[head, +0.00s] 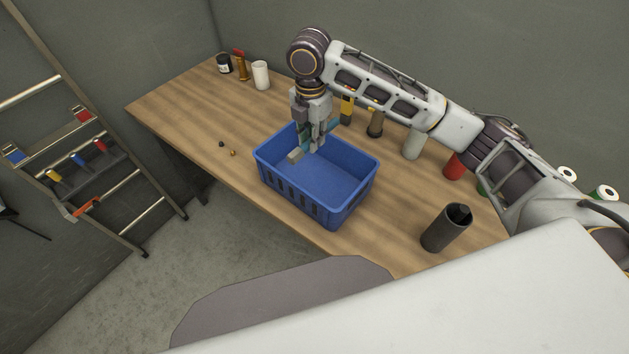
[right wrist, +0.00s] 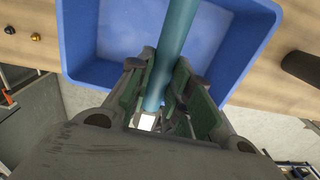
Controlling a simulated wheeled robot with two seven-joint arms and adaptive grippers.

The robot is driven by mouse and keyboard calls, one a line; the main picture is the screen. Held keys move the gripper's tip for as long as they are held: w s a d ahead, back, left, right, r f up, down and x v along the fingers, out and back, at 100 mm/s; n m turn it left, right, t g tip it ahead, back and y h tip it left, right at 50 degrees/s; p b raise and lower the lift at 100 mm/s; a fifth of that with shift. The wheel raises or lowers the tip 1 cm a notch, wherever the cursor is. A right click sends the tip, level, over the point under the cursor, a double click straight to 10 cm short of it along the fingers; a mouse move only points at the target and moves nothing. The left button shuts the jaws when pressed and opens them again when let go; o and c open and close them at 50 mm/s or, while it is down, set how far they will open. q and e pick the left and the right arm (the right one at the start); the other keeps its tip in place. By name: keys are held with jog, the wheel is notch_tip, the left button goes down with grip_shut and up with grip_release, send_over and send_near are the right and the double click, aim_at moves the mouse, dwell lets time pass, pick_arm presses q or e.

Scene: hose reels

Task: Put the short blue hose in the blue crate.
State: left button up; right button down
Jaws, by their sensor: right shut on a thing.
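The blue crate (head: 316,201) stands open on the wooden table, and it also fills much of the right wrist view (right wrist: 75,45). My right gripper (head: 308,150) hangs over the crate's back left part, pointing down. In the right wrist view my right gripper (right wrist: 160,95) is shut on a teal-blue hose (right wrist: 176,40), which runs between the fingers and out over the crate. In the head view the gripper mostly hides the hose; small teal parts show beside the fingers. I cannot tell whether the hose touches the crate. My left gripper is not in view.
The wooden table (head: 190,115) is clear left of the crate, except two small knobs (head: 228,149). A dark tube (head: 447,228) stands right of the crate. Several cylinders, including a red one (head: 455,165), stand behind my right arm. A white cup (head: 261,75) stands at the back left.

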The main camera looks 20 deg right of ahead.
jog(key=p, duration=0.1)
send_over(313, 185)
notch_tip(313, 185, down, 13)
jog(key=shift+f, duration=0.6)
jog(key=shift+f, duration=1.95)
jog(key=c, duration=1.7)
grip_release()
jog(key=shift+f, duration=0.1)
jog(key=shift+c, duration=0.2)
jog(key=o, duration=0.4)
jog(key=shift+o, duration=0.2)
